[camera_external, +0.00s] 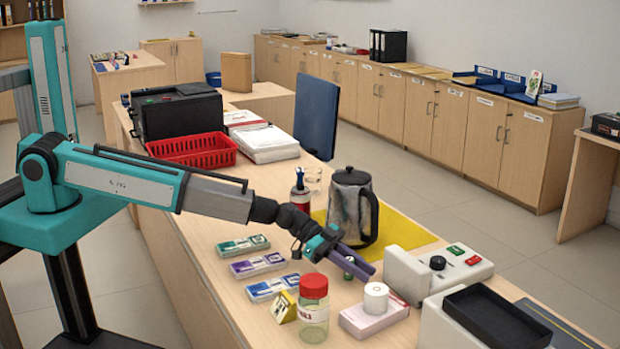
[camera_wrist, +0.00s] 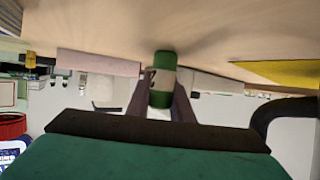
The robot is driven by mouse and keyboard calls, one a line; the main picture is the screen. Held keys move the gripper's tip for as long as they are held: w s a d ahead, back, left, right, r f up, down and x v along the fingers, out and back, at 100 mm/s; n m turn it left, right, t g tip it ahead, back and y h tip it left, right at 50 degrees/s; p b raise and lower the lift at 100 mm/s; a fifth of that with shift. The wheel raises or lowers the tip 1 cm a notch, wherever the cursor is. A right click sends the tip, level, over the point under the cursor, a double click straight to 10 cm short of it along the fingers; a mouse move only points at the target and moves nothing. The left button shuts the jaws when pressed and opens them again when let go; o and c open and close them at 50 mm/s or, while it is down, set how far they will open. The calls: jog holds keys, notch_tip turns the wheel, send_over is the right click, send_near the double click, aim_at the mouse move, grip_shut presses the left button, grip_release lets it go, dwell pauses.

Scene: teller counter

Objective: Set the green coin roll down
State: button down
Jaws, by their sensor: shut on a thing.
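My gripper (camera_external: 356,263) is low over the teller counter (camera_external: 225,290), between the metal jug and the jar with the red lid. It is shut on the green coin roll (camera_wrist: 162,82), which shows between its two fingers in the wrist view. The roll has green ends and a pale band with a dark mark. In the external view the fingers largely hide the roll. I cannot tell whether the roll touches the counter.
A metal jug (camera_external: 352,205) stands on a yellow mat (camera_external: 405,232) behind my gripper. A red-lidded jar (camera_external: 313,312), a pink block (camera_external: 365,322) with a white roll (camera_external: 376,299), and a pale device (camera_external: 412,276) stand close by. Banknote bundles (camera_external: 258,264) lie left.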

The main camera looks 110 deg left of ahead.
jog(key=c, duration=1.6)
grip_release()
jog(key=shift+o, duration=0.2)
jog(key=shift+r+p, duration=0.15)
jog(key=shift+p, duration=0.2)
jog(key=shift+b+v, duration=0.55)
jog(key=shift+v, duration=0.85)
jog(key=shift+b+v, duration=1.25)
jog(key=shift+v, duration=3.35)
